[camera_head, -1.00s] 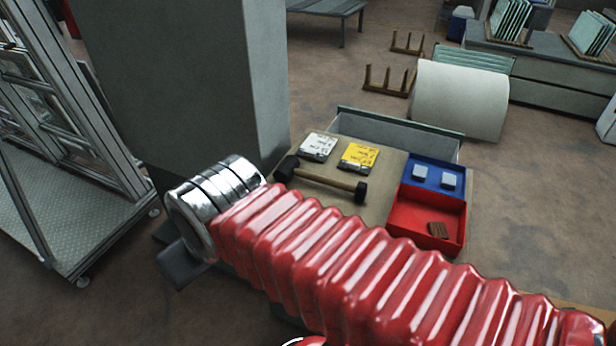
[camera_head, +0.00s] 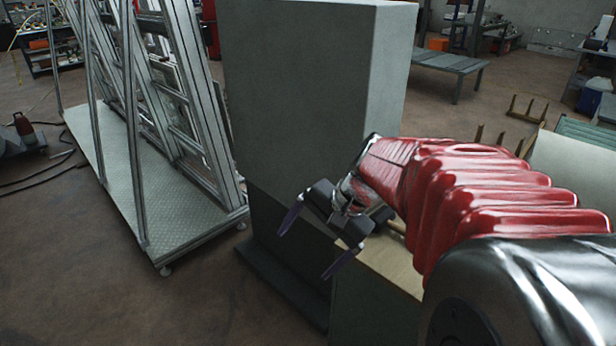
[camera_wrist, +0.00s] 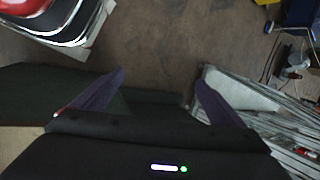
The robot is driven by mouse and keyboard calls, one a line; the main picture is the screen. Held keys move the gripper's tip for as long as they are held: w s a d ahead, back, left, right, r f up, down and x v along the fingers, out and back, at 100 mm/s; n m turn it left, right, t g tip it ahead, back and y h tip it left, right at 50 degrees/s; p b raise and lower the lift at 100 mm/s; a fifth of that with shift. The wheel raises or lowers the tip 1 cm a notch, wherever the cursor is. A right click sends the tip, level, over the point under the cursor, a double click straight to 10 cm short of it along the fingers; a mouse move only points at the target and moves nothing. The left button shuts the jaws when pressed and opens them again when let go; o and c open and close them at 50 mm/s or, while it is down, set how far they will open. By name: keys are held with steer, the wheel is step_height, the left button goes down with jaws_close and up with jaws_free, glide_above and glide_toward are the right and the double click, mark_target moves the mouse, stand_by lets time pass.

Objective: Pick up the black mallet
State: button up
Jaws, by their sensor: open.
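The black mallet is not visible in either current view; my red arm covers most of the workbench where it lay. A bare strip of the tan bench top (camera_head: 395,268) shows just below and left of my arm. My gripper (camera_head: 315,240) is open and empty, in front of the grey pillar and left of the bench top. In the wrist view, its two purple fingers (camera_wrist: 158,82) stand wide apart with no object between them.
The tall grey pillar (camera_head: 300,100) stands close behind my gripper. A metal frame on a tread-plate platform (camera_head: 125,190) stands at left, and shows at right in the wrist view (camera_wrist: 250,110). Open floor (camera_head: 200,300) lies at front left.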

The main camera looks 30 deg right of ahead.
steer(key=d+f+m+t, duration=0.3)
steer(key=d+m, duration=0.3)
steer(key=d, duration=0.6)
steer(key=d+f+m+t, duration=0.3)
steer(key=d+m, duration=0.4)
steer(key=d, duration=0.6)
steer(key=d+f+m+t, duration=0.3)
steer(key=d+f+m, duration=0.2)
steer(key=d, duration=0.7)
steer(key=shift+s+d+m, duration=0.2)
steer(key=shift+d+m, duration=0.2)
steer(key=shift+m, duration=0.6)
steer(key=shift+a, duration=0.1)
steer(key=x, duration=0.8)
steer(key=shift+w, duration=0.4)
